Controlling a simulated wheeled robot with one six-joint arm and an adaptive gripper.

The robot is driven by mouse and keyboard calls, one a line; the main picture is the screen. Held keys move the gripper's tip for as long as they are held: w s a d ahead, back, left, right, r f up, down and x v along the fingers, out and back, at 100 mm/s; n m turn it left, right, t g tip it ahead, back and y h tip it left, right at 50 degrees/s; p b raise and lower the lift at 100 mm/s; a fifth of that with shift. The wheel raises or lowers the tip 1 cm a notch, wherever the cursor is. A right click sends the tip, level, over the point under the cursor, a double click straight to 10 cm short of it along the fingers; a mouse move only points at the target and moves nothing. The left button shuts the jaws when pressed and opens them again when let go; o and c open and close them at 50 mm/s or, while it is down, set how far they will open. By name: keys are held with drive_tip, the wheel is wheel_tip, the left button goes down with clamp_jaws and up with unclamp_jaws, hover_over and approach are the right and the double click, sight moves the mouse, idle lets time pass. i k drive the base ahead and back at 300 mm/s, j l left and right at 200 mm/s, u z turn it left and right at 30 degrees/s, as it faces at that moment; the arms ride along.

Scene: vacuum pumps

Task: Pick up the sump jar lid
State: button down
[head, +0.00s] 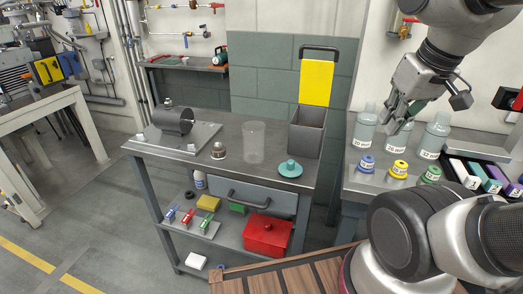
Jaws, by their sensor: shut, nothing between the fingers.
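A teal round lid (290,168) with a small knob on top lies flat on the grey workbench (200,162), near its front right corner. I take it to be the sump jar lid. A clear, open-topped jar (253,143) stands upright to its left, apart from it. My gripper (393,116) is up at the right, shut and empty, pointing down among the labelled bottles on the right-hand bench. It is well to the right of the lid and not touching it. The fingertips are small and partly blend with the bottles behind them.
A grey open bin (307,134) with a yellow panel above stands just behind the lid. Bottles (365,128) and coloured caps (398,169) crowd the right bench. A red box (267,236) sits below.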

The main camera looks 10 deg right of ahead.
sight(290, 169)
drive_tip(key=k+j+z, duration=0.1)
drive_tip(key=j, duration=0.35)
drive_tip(key=k+j+z, duration=0.1)
drive_tip(key=j, duration=0.3)
drive_tip(key=k+j+z, duration=0.1)
drive_tip(key=j, duration=0.35)
drive_tip(key=k+j, duration=0.25)
drive_tip(key=j, duration=0.15)
drive_tip(key=k+j+z, duration=0.15)
drive_tip(key=j, duration=0.25)
